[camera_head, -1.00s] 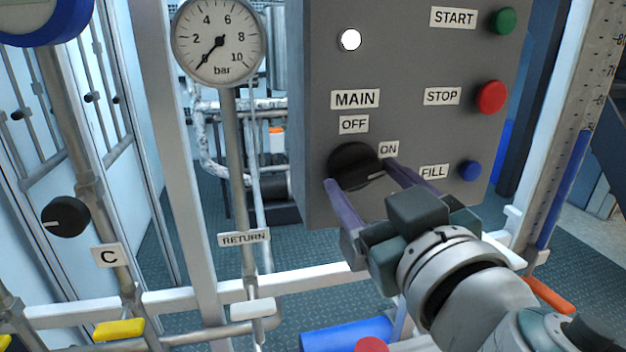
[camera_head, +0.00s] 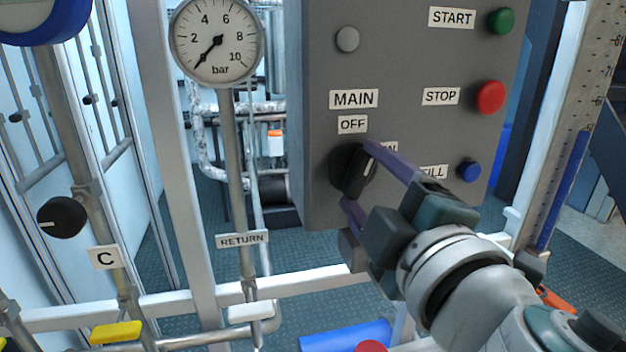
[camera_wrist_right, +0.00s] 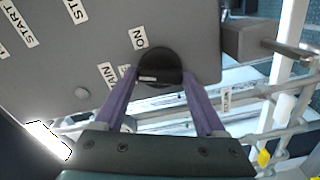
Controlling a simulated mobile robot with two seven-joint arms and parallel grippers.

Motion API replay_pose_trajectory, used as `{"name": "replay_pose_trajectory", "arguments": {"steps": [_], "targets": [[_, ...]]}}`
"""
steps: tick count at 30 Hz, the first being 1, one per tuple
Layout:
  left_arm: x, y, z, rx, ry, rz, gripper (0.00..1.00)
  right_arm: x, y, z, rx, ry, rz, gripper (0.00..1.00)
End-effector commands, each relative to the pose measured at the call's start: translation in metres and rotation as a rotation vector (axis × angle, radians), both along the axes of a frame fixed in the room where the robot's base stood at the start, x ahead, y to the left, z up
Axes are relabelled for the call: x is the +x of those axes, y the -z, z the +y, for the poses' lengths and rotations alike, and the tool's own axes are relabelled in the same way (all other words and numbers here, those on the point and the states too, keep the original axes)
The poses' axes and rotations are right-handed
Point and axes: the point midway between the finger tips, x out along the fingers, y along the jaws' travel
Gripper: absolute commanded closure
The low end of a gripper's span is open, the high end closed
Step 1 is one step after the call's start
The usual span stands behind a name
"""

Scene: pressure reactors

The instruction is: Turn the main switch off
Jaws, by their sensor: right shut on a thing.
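The black main switch knob (camera_head: 350,172) sits on the grey control panel (camera_head: 425,60), below the MAIN label (camera_head: 354,99) and the OFF label (camera_head: 352,124). My right gripper (camera_head: 360,180) is shut on the knob, one purple finger above and one below. The ON label is partly hidden by the upper finger. The knob (camera_wrist_right: 160,68) also shows between the fingers in the right wrist view. The round lamp (camera_head: 347,39) above MAIN is grey and unlit. My left gripper is not in view.
The green START button (camera_head: 502,20), red STOP button (camera_head: 490,97) and blue FILL button (camera_head: 469,170) are on the panel's right side. A pressure gauge (camera_head: 218,41) and the RETURN pipe (camera_head: 236,160) stand left of the panel. A black knob (camera_head: 61,217) labelled C is further left.

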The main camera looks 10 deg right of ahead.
Motion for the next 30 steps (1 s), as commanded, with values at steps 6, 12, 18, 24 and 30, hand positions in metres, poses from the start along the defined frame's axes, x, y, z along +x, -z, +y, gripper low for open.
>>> {"name": "replay_pose_trajectory", "arguments": {"steps": [6, 12, 18, 24, 30], "targets": [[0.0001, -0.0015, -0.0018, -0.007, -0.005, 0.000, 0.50, 0.0001, -0.0012, 0.0000, -0.171, 0.001, -0.008, 0.83], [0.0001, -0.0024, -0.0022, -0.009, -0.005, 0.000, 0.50, 0.0001, -0.0011, 0.0002, -0.282, 0.000, -0.012, 0.83], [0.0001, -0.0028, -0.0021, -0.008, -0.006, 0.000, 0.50, 0.0001, -0.0011, 0.0003, -0.346, 0.000, -0.014, 0.83], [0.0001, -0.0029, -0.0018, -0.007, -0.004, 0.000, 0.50, 0.0001, -0.0010, 0.0002, -0.369, 0.000, -0.015, 0.83], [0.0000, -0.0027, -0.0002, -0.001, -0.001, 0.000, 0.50, 0.0001, -0.0010, 0.0002, -0.373, 0.000, -0.015, 0.83]]}}
